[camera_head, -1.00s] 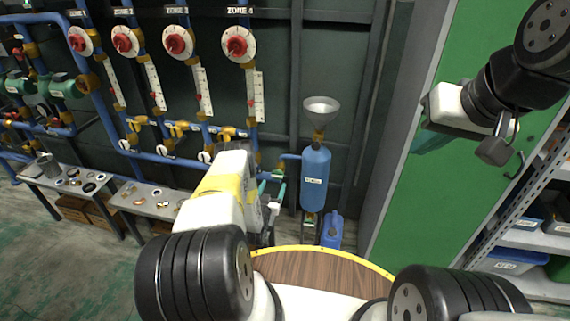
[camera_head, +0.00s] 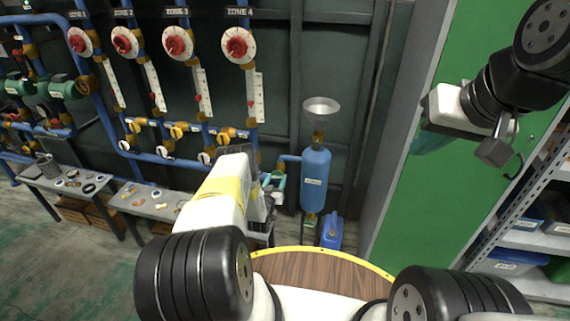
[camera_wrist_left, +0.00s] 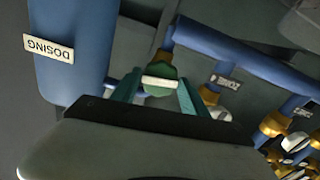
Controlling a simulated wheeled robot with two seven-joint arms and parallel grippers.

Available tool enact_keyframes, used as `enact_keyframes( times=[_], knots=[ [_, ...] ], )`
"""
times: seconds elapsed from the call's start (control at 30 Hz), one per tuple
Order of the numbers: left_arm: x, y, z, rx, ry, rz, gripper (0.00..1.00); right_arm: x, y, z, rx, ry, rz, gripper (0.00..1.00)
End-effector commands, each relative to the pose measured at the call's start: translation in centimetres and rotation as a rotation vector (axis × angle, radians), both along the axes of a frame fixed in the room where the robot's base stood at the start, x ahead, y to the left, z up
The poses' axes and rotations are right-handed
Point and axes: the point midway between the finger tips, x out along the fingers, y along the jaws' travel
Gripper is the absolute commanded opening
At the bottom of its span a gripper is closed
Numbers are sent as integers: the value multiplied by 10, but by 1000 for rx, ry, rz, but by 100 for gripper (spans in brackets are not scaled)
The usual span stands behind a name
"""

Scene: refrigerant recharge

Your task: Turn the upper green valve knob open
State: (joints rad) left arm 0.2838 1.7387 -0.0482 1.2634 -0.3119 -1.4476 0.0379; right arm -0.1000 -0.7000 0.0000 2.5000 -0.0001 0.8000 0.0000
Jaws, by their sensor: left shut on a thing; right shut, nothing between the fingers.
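The upper green valve knob (camera_wrist_left: 160,82), with a pale bar across it, sits on the blue pipe beside the dosing tank (camera_wrist_left: 75,45). My left gripper (camera_wrist_left: 157,92) has its teal fingers on either side of the knob and is shut on it. In the head view my left gripper (camera_head: 273,184) is left of the blue tank (camera_head: 315,180), and its wrist partly hides the valve. My right gripper (camera_head: 430,138) is shut and empty in front of the green panel at the right, far from the valve.
A metal funnel (camera_head: 321,108) stands on top of the tank. A blue canister (camera_head: 332,231) is on the floor below. Red dials and yellow-handled valves line the wall at left. A round wooden tabletop (camera_head: 320,271) is in front, and shelving (camera_head: 535,240) is at right.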

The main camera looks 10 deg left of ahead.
Motion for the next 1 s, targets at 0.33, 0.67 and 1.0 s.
enact_keyframes(
  times=[0.33,0.67,1.0],
  knots=[
    [0,0,0,-273,8,0,4,0,0,0,0,0,0,0],
    [-1,2,0,-484,14,4,4,0,0,0,0,0,0,0],
    [0,0,0,-651,20,1,4,0,0,0,0,0,0,0]
  ],
)
